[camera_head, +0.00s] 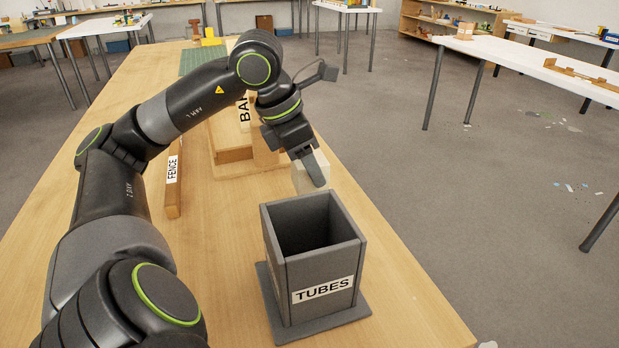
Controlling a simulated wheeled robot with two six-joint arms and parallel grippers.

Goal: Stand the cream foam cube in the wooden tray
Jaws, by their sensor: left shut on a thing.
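My left gripper (315,172) reaches over the table and is shut on the cream foam cube (300,181). The near finger covers much of the cube, and the far finger is hidden. The cube shows just behind the back rim of the grey box and right of a low wooden piece (236,154), which may be the wooden tray. My arm and gripper hide part of that piece, so its inside is not clear. A white label starting "BA" (244,112) shows behind my wrist. My right gripper is not in view.
An open, tall grey box labelled TUBES (318,270) stands close in front of the gripper. A wooden strip labelled FENCE (173,185) lies to the left. A green mat (202,58) lies at the far end. The near left tabletop (215,270) is clear.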

